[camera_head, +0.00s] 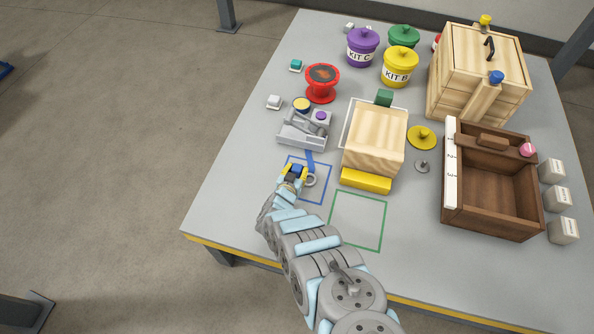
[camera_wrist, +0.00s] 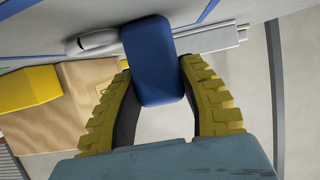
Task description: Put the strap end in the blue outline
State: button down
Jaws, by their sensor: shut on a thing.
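The blue strap (camera_head: 310,161) runs down from a grey clamp-like fixture (camera_head: 302,131) toward my gripper (camera_head: 293,171). In the wrist view, the blue strap end (camera_wrist: 153,62) is a thick rounded block between the yellow ribbed fingers, and my gripper (camera_wrist: 158,85) is shut on it. The blue outline (camera_head: 327,184) is a square drawn on the table. My gripper is over its upper left part and my arm hides its left side. A pale ring (camera_head: 311,180) lies beside the gripper, inside the outline as seen from the head. Whether the strap end touches the table is unclear.
A green outline (camera_head: 384,226) lies to the right. A wooden block with a yellow front bar (camera_head: 365,181) stands just right of the blue outline. A red spool (camera_head: 322,84) is behind the fixture. The table left of the outline is clear.

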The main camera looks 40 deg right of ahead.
jog(key=shift+f, duration=0.1)
jog(key=c, duration=0.7)
grip_release()
jog(key=shift+r, duration=0.35)
jog(key=shift+a+r+p, duration=0.1)
jog(key=shift+a+p, duration=0.05)
jog(key=shift+p, duration=0.15)
jog(key=p+v, duration=0.5)
jog(key=v, duration=0.6)
jog(key=shift+s+a+p, duration=0.2)
jog(key=shift+a+p, duration=0.05)
jog(key=shift+p, duration=0.1)
